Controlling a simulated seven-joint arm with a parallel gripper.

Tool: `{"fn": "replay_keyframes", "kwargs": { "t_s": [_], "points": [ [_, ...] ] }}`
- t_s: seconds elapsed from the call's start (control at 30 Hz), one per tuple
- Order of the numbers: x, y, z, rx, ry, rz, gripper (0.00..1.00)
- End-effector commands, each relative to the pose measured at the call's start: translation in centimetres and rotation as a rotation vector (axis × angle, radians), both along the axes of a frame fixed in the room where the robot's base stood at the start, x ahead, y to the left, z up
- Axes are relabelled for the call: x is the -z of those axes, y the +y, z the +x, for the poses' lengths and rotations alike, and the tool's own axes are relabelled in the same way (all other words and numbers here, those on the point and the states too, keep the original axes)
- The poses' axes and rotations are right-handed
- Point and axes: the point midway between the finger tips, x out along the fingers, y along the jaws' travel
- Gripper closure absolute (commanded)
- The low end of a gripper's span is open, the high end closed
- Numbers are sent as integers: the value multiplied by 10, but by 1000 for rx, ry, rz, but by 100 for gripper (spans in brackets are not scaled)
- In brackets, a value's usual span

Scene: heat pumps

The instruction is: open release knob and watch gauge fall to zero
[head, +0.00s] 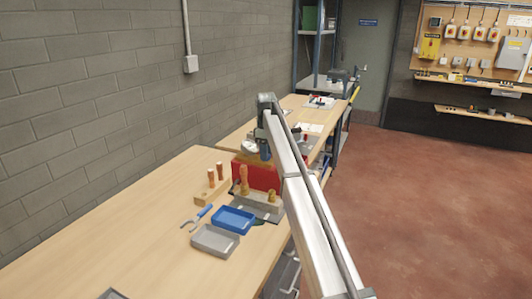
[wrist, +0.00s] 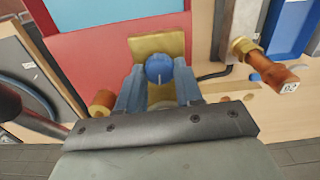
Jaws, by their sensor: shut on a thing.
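The blue release knob (wrist: 159,68) sits in front of a brass-coloured square plate on a red body. My gripper (wrist: 158,84) has its two blue-grey fingers on either side of the knob, shut on it. In the head view my gripper (head: 265,151) is at the red box (head: 256,174) on the bench, and the knob cannot be made out there. A pale round gauge (head: 250,146) appears just left of my gripper, too small to read. A dark-rimmed round part (wrist: 25,85) at the left of the wrist view may be the gauge; no needle is readable.
A grey tray (head: 215,240), a blue tray (head: 234,219) and a blue-handled tool (head: 203,213) lie in front of the red box. A wooden block with copper pieces (head: 212,187) stands to its left. The near bench top (head: 120,238) is mostly clear.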

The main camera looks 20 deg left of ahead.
Motion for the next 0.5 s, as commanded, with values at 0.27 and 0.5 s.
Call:
{"fn": "replay_keyframes", "kwargs": {
  "t_s": [0.27, 0.5],
  "points": [
    [-1, -1, 0, -68, 0, -1, 95],
    [-1, -1, 0, -80, 0, -1, 95]
  ]
}}
